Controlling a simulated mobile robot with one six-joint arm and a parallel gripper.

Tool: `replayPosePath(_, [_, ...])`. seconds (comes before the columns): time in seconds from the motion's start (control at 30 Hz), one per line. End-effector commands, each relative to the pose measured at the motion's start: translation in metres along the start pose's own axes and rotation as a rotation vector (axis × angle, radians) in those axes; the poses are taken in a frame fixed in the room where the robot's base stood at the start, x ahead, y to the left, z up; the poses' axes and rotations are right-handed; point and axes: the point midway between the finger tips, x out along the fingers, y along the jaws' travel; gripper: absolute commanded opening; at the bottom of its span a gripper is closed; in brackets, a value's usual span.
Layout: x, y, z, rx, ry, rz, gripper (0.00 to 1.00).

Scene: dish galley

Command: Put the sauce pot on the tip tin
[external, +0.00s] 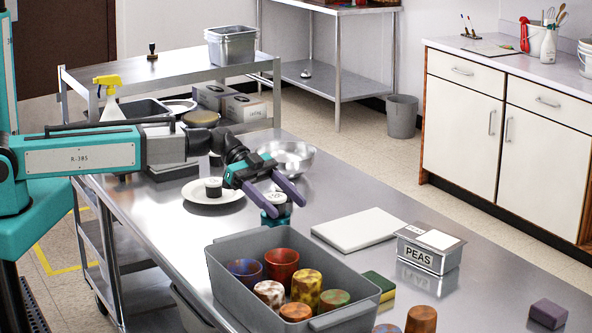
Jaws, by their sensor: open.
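My gripper (286,208) is open, its two purple-grey fingers pointing down and to the right over the steel table. A small teal pot with a pale top (276,219) stands just at the fingers, partly hidden by them; I cannot tell whether they touch it. Neither pot has a readable name, so I cannot tell which is the sauce pot.
A grey bin (233,290) holding several coloured cups stands in front of my gripper. A steel bowl (288,158) is behind it. A white board (358,230), a green-yellow sponge (379,286) and a purple block (548,313) lie to the right. Table between board and bowl is clear.

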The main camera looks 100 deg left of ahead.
Motion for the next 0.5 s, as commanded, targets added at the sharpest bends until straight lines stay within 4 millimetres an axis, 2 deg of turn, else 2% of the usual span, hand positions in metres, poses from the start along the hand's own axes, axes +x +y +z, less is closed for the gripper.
replayPosePath(0.5, [-0.079, 0.0, 0.003, 0.0, 0.0, -0.002, 0.61])
